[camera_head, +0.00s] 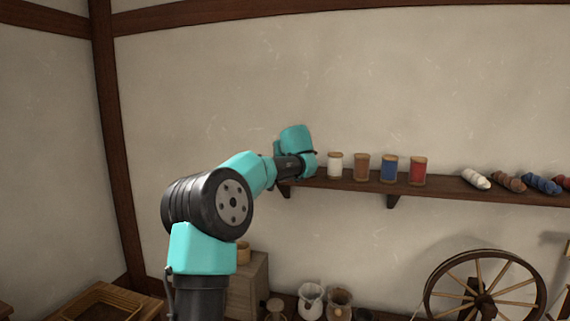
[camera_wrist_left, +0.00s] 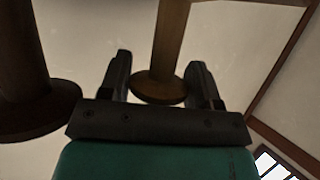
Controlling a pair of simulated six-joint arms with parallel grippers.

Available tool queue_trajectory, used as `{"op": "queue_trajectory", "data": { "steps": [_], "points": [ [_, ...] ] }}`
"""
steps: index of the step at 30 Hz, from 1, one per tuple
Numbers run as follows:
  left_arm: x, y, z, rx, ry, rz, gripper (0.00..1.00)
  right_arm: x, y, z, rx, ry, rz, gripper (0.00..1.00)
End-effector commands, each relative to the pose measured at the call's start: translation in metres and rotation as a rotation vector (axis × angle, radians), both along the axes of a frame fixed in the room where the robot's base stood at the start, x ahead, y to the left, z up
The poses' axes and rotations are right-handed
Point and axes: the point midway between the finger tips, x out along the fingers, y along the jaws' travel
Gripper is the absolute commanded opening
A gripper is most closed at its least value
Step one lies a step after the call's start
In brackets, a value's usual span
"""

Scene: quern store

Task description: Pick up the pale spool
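The pale spool (camera_head: 335,165), cream with wooden ends, stands upright on the wall shelf in the head view, leftmost of the spools seen there. My left gripper (camera_head: 297,149) is just left of it, its fingers hidden from the head. In the left wrist view the two fingers of my left gripper (camera_wrist_left: 158,62) are apart. A tan-brown wooden shaft with a round flange (camera_wrist_left: 158,88) shows between them; I cannot tell whether it is the pale spool or whether it is touched. My right gripper is in neither view.
The shelf (camera_head: 455,194) also holds a brown spool (camera_head: 361,167), a blue spool (camera_head: 389,169), a red spool (camera_head: 417,170) and several yarn skeins farther right. A spinning wheel (camera_head: 485,290) stands below. A dark flanged shaft (camera_wrist_left: 28,90) is left of my fingers.

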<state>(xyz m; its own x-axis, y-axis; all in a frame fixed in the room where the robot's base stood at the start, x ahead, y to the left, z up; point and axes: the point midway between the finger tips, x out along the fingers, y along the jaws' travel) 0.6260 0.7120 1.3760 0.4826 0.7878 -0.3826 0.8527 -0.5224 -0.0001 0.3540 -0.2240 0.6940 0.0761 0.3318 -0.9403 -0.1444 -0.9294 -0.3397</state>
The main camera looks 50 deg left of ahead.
Motion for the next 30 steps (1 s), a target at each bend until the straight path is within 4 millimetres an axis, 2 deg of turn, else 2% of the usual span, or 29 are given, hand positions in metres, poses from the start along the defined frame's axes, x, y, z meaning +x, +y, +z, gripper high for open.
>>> {"op": "queue_trajectory", "data": {
  "steps": [1,8,19,30],
  "points": [
    [0.000,0.000,0.000,0.000,0.000,0.000,0.52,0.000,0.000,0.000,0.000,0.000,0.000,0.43],
    [0.000,0.000,0.000,0.000,0.000,0.000,0.32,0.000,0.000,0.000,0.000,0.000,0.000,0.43],
    [0.000,0.000,0.004,0.000,-0.001,0.000,0.32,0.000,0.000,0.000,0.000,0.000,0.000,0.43],
    [0.000,0.000,0.029,0.000,-0.002,0.001,0.32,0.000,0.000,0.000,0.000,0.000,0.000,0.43]
  ]
}}
